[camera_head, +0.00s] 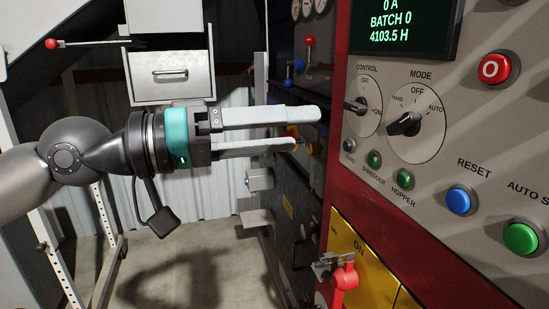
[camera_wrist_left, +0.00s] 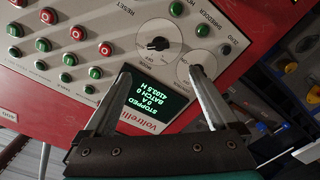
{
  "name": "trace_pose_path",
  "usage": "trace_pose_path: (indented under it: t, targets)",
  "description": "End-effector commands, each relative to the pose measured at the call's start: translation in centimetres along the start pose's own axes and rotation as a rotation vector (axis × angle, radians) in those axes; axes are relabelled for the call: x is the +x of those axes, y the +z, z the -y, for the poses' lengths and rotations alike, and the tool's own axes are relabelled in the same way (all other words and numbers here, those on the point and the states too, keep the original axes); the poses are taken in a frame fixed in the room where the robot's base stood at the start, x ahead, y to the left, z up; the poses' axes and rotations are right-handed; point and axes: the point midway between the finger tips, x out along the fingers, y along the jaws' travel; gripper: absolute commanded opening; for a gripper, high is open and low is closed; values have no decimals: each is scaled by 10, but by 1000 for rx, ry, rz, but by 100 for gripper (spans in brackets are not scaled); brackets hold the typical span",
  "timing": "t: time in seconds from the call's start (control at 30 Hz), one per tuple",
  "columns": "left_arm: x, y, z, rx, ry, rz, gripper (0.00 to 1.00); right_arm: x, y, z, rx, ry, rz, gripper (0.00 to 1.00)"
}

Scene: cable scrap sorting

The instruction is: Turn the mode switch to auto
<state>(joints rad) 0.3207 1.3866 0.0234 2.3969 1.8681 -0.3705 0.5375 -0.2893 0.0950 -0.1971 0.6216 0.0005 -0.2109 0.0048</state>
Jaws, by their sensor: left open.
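The mode switch (camera_head: 406,124) is a black knob on a pale round dial marked HAND, OFF and AUTO, on the grey control panel at the right of the head view. Its grip slants from lower left to upper right; I cannot tell surely which mark it points at. It also shows in the left wrist view (camera_wrist_left: 155,43), beyond the fingertips. My left gripper (camera_head: 307,128) is open and empty, left of the panel and apart from the switch. Its two fingers also show in the left wrist view (camera_wrist_left: 160,70). My right gripper is not in view.
The control switch (camera_head: 358,105) sits just left of the mode switch. A red button (camera_head: 491,68), a blue reset button (camera_head: 459,200) and a green button (camera_head: 521,238) surround it. A display (camera_head: 402,25) is above. A red-handled lever (camera_head: 345,275) juts out below.

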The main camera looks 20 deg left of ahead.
Motion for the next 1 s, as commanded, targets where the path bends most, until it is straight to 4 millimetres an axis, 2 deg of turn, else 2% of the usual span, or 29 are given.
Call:
trace_pose_path:
  t: [0.03,0.23,0.83,0.93,1.0]
  targets:
    - [-2,3,2,2,-1,0,93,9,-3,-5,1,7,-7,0]
    - [-7,3,-1,3,4,2,93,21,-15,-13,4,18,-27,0]
    - [-9,2,-3,2,5,3,93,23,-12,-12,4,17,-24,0]
    - [-9,-7,6,0,-5,-22,93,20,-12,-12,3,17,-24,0]
    - [-11,-22,24,-2,-30,-68,93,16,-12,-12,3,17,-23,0]
